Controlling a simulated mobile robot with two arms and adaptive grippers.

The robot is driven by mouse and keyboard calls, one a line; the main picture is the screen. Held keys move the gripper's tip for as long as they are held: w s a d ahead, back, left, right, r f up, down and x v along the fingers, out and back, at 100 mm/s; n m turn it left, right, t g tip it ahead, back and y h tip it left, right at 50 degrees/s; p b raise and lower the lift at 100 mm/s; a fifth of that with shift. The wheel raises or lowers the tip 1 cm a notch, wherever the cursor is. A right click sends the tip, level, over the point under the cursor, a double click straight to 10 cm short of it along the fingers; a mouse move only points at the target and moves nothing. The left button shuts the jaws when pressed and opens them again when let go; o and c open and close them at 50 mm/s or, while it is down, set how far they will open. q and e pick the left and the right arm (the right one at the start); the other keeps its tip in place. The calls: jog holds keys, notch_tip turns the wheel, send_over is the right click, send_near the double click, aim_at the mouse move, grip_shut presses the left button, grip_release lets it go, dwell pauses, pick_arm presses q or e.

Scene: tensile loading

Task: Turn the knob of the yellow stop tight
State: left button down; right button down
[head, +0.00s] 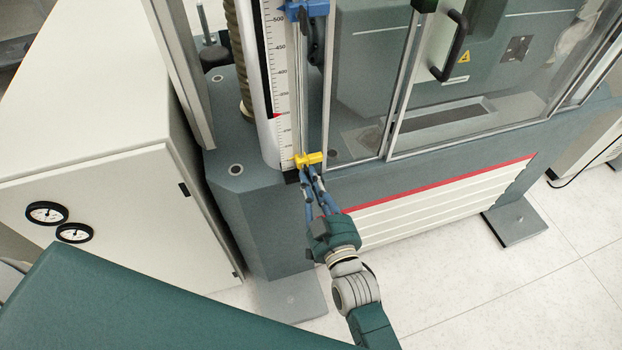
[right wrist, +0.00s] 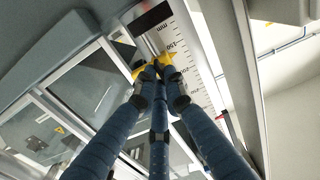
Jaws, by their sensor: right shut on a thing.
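The yellow stop (head: 314,158) sits low on the rail beside the millimetre scale (head: 280,75) of the testing machine. It also shows in the right wrist view (right wrist: 144,77), behind my fingertips. My right gripper (head: 308,173) reaches up from below, its blue fingers closed together at the near side of the stop. In the right wrist view the fingertips (right wrist: 156,68) meet on the stop's knob, which they largely hide. The knob's tightness cannot be seen. My left gripper is in neither view.
A blue clamp part (head: 304,10) sits higher on the same rail. A glass door with a black handle (head: 452,47) stands to the right. A white cabinet with two gauges (head: 75,232) is at the left. The floor at the right is mostly clear.

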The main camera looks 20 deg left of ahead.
jog(key=c, duration=1.8)
grip_release()
jog(key=v, duration=1.2)
